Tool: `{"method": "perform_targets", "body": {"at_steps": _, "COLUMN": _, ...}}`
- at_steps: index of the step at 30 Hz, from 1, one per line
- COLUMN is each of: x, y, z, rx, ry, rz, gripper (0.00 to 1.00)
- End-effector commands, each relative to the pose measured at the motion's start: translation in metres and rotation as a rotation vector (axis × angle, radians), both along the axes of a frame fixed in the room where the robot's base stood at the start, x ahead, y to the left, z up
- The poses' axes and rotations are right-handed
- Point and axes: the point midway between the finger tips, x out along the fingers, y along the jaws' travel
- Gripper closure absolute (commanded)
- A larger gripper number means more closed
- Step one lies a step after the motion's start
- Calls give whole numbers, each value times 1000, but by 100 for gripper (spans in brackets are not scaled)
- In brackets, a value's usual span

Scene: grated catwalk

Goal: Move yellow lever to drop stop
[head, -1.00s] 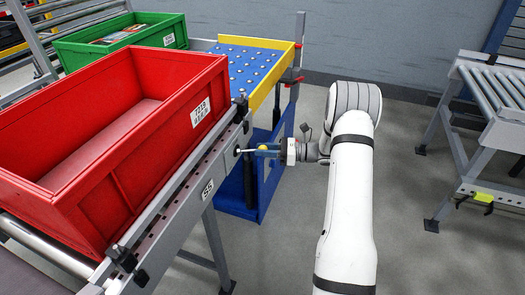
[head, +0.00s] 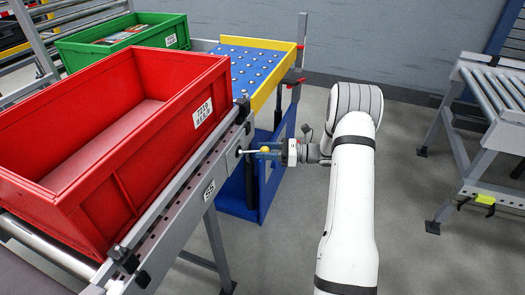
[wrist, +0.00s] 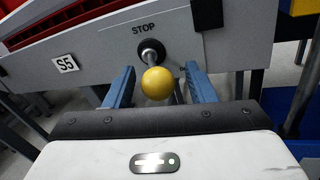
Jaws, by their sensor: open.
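The yellow lever knob (wrist: 157,84) sits at the end of a metal rod that comes out of a dark round boss on the conveyor side, under the printed word STOP. The knob also shows in the head view (head: 265,150). My gripper (wrist: 157,80) is open, with one blue finger on each side of the knob. There is a visible gap between the knob and each finger. In the head view my gripper (head: 270,152) points left at the conveyor side.
A red crate (head: 120,170) stands on the conveyor against its near rail. Beyond it are a green crate (head: 75,55) and a blue ball-transfer table (head: 245,65) with yellow edges. Another roller conveyor (head: 500,95) stands at right. Grey floor lies between.

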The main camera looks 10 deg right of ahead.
Motion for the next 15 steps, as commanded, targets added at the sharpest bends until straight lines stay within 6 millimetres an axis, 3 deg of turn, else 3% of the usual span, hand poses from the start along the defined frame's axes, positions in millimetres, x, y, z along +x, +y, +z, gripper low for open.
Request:
{"method": "perform_targets", "body": {"at_steps": 9, "x": -15, "y": -48, "z": 0, "rx": -1, "ry": 0, "rz": -3, "gripper": 50}}
{"method": "perform_targets", "body": {"at_steps": 15, "x": -22, "y": -68, "z": 0, "rx": 0, "ry": 0, "rz": -1, "gripper": 50}}
